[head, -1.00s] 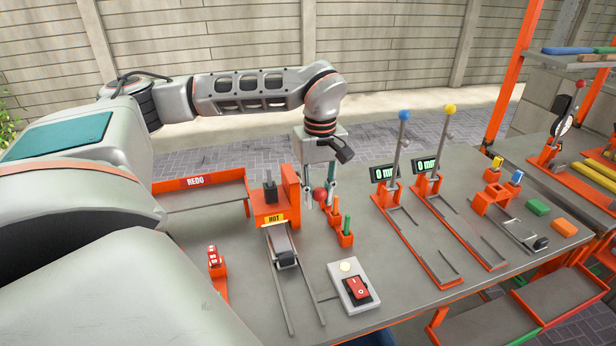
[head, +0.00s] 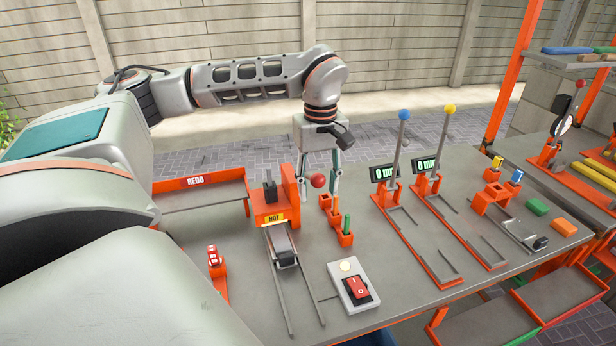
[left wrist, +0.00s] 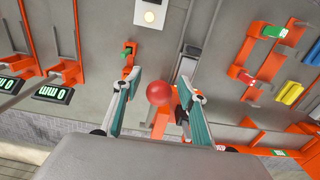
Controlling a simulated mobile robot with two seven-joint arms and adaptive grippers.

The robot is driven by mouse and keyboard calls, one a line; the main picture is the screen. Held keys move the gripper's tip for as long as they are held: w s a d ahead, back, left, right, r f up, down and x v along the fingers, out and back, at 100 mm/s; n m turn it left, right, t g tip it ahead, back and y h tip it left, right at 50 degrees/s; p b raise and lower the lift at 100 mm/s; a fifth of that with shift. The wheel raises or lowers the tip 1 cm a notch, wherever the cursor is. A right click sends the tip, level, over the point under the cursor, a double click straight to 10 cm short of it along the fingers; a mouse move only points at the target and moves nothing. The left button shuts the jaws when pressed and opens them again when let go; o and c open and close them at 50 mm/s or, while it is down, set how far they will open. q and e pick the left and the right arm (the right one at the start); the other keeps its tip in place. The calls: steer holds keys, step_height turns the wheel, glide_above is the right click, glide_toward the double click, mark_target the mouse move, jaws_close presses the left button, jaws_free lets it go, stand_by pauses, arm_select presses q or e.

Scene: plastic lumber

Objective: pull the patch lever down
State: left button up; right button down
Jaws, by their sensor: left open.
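A red ball knob (head: 318,180) stands beside the orange HOT station (head: 271,208), and I take it for the knob of the patch lever. Its shaft is mostly hidden. My left gripper (head: 318,194) points down over it with its fingers open, one on each side. In the left wrist view the red knob (left wrist: 159,93) lies between the two spread fingers (left wrist: 158,88), nearer the right one. I cannot tell whether it touches that finger. My right gripper is not in view.
A grey box with a red switch (head: 357,288) is in front. Two tall levers with blue (head: 404,115) and yellow (head: 450,109) knobs stand further right. The REDO tray (head: 197,182) is at left.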

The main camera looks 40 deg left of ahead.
arm_select(q)
steer(key=shift+r, duration=3)
